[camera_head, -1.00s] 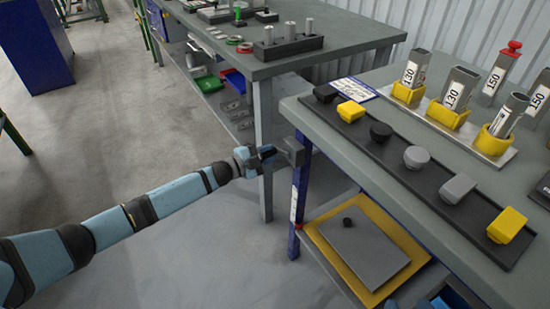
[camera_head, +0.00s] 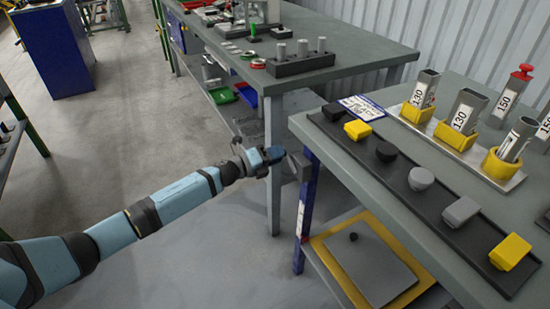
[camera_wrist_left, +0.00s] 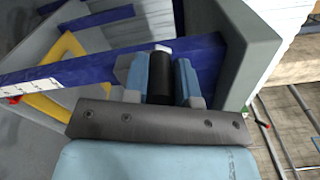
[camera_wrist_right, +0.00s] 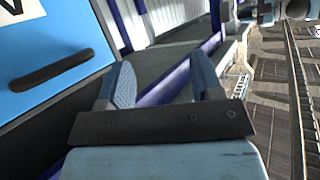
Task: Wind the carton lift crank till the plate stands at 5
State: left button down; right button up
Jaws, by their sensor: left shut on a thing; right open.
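My left gripper (camera_head: 272,156) is at the left front corner of the near table, beside a grey block (camera_head: 300,166) on the blue leg. In the left wrist view its two fingers are shut on a black cylindrical crank handle (camera_wrist_left: 161,78). The rest of the crank is mostly hidden. Below the tabletop lies a grey plate (camera_head: 375,270) with a black knob, over a yellow panel (camera_head: 345,224). A small pale and red strip (camera_head: 300,217) is on the blue leg, too small to read. My right gripper (camera_wrist_right: 162,80) is open and empty, outside the head view.
The near table (camera_head: 420,245) carries a dark tray (camera_head: 395,183) of black, grey and yellow pieces and several labelled tubes in yellow holders. A second table (camera_head: 350,65) stands behind. A blue panel (camera_wrist_right: 50,50) is left of my right gripper.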

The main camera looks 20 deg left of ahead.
pick_arm(q)
jog(key=m, duration=0.1)
jog(key=r+m, duration=0.1)
jog(key=m, duration=0.1)
jog(key=shift+s+d+r, duration=0.25)
jog(key=shift+d, duration=0.1)
jog(key=s+d+m, duration=0.1)
jog(key=m, duration=0.1)
jog(key=d+r+m+b, duration=0.1)
jog(key=m, duration=0.2)
jog(key=s+d+m, duration=0.1)
jog(key=m, duration=0.2)
jog(key=shift+s+d+r+b, duration=0.15)
jog(key=shift+s+d+b, duration=0.05)
jog(key=shift+s+b, duration=0.15)
pick_arm(e)
jog(key=shift+t+y, duration=0.6)
jog(key=shift+t, duration=0.3)
jog(key=r, duration=0.1)
jog(key=w+a+r, duration=0.1)
jog(key=r, duration=0.1)
jog(key=shift+w+a+r, duration=0.25)
jog(key=shift+w+r, duration=0.1)
pick_arm(q)
jog(key=shift+s+d, duration=0.1)
pick_arm(e)
jog(key=shift+s, duration=0.15)
